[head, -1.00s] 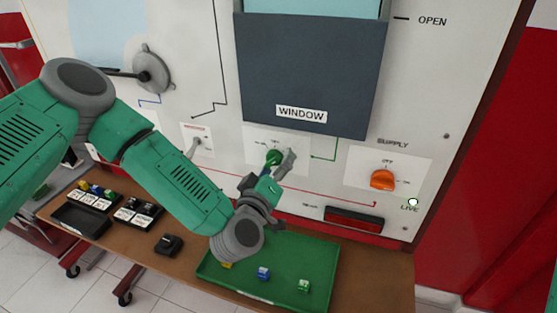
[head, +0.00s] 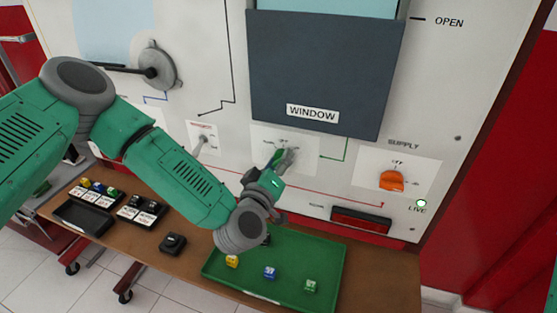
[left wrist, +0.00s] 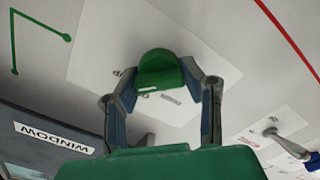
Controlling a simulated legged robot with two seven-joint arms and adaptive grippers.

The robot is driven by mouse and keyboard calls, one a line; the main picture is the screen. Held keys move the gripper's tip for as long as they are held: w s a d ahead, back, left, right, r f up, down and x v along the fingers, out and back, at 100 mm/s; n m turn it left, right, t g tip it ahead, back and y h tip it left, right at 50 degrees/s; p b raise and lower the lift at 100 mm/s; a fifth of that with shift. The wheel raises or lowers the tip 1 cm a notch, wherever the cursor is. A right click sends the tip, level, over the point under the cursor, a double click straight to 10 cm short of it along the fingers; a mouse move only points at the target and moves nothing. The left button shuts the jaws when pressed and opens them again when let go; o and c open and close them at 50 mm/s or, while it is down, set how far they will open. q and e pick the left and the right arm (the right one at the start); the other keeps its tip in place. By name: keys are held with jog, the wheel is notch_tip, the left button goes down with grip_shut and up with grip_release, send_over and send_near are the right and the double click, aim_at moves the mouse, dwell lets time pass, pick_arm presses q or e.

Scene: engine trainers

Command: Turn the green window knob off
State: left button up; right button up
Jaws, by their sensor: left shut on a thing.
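The green window knob (left wrist: 160,72) shows in the left wrist view on a white label plate, below the dark panel marked WINDOW (head: 312,112). My left gripper (left wrist: 162,80) is shut on the knob, with one finger on each side. In the head view my left gripper (head: 284,157) reaches the knob's plate and hides most of the knob. The print around the knob is too small to read. My right gripper is not in view.
An orange supply knob (head: 391,181) and a LIVE lamp (head: 421,203) are to the right. A grey toggle lever (head: 203,142) is to the left. A green tray (head: 325,277) with small coloured blocks lies on the brown bench below.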

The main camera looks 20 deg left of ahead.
pick_arm(q)
jog(key=shift+a+f, duration=0.1)
jog(key=shift+a, duration=0.05)
jog(key=shift+n+b, duration=0.45)
jog(key=shift+n, duration=0.25)
jog(key=shift+n+b, duration=0.65)
jog(key=shift+n, duration=0.45)
jog(key=shift+a+f+n+b, duration=0.15)
jog(key=shift+n+b, duration=1.3)
jog(key=shift+n, duration=1.15)
jog(key=o, duration=1.2)
jog(key=shift+a, duration=0.15)
jog(key=shift+s, duration=0.1)
